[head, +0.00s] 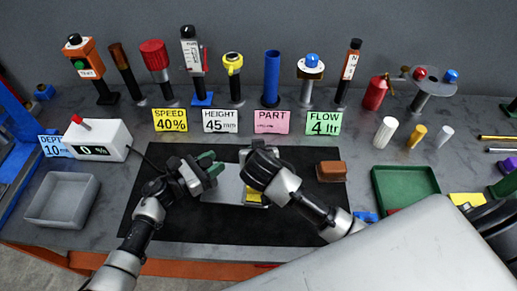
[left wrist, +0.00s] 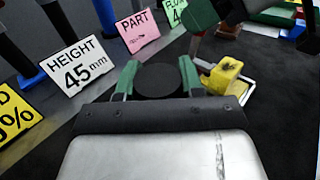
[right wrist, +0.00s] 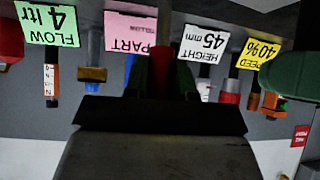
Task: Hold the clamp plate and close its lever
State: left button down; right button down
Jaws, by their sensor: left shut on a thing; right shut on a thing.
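The grey clamp plate (head: 222,188) lies on the black mat, with a yellow block (head: 254,198) on it; the block also shows in the left wrist view (left wrist: 228,74). My left gripper (head: 212,162) is at the plate's upper left side. In the left wrist view its green fingers stand either side of a dark round piece (left wrist: 158,82), which it is shut on. My right gripper is over the right part of the plate, its fingertips hidden in the head view. In the right wrist view it is shut on a red lever (right wrist: 162,52).
A row of upright tools and sign cards (head: 221,121) stands behind the mat (head: 185,228). A brown block (head: 331,171) and a green tray (head: 405,184) are at the right. A grey bin (head: 62,199) and a white meter box (head: 97,140) are at the left. The front mat is clear.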

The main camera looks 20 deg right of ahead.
jog(key=shift+f, duration=0.1)
dwell(0.3)
jog(key=c, duration=0.9)
grip_release()
jog(key=shift+s, duration=0.1)
jog(key=v, duration=1.2)
jog(key=shift+s, duration=0.1)
